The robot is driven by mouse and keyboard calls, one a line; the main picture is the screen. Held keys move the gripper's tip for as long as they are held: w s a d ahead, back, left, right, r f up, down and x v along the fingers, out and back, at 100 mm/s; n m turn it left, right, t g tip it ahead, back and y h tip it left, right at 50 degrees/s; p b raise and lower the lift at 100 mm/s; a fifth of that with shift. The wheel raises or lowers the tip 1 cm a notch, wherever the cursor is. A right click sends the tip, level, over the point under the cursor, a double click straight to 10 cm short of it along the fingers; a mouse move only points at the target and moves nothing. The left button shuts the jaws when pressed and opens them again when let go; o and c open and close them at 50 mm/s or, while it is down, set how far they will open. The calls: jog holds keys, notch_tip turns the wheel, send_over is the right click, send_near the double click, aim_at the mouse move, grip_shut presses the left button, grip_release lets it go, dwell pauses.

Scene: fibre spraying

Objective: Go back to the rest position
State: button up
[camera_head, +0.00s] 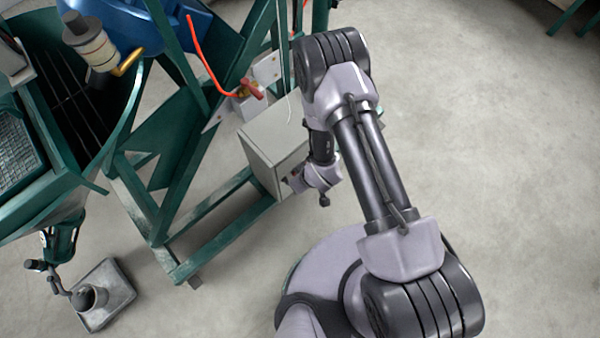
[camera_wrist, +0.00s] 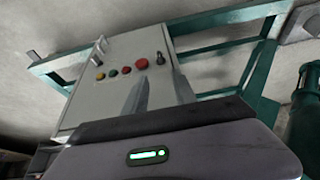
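My arm reaches over my base in the head view. My gripper (camera_head: 292,180) is beside the grey control box (camera_head: 268,150), and whether it touches the box cannot be told there. In the wrist view the two grey fingers of my gripper (camera_wrist: 160,92) stand apart with nothing between them, in front of the control box (camera_wrist: 88,100). The box face carries a large red button (camera_wrist: 142,64), several small coloured buttons (camera_wrist: 112,73) and a dark knob (camera_wrist: 160,58). The fingers hide the lower part of the box face.
A green steel frame (camera_head: 215,215) holds the box and runs along the left. An orange-red hose (camera_head: 202,62) hangs above the box. A grey tray (camera_head: 106,293) with a cup-like part stands on the floor at lower left. The floor on the right (camera_head: 500,150) is clear.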

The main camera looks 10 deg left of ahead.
jog(key=shift+v, duration=1.25)
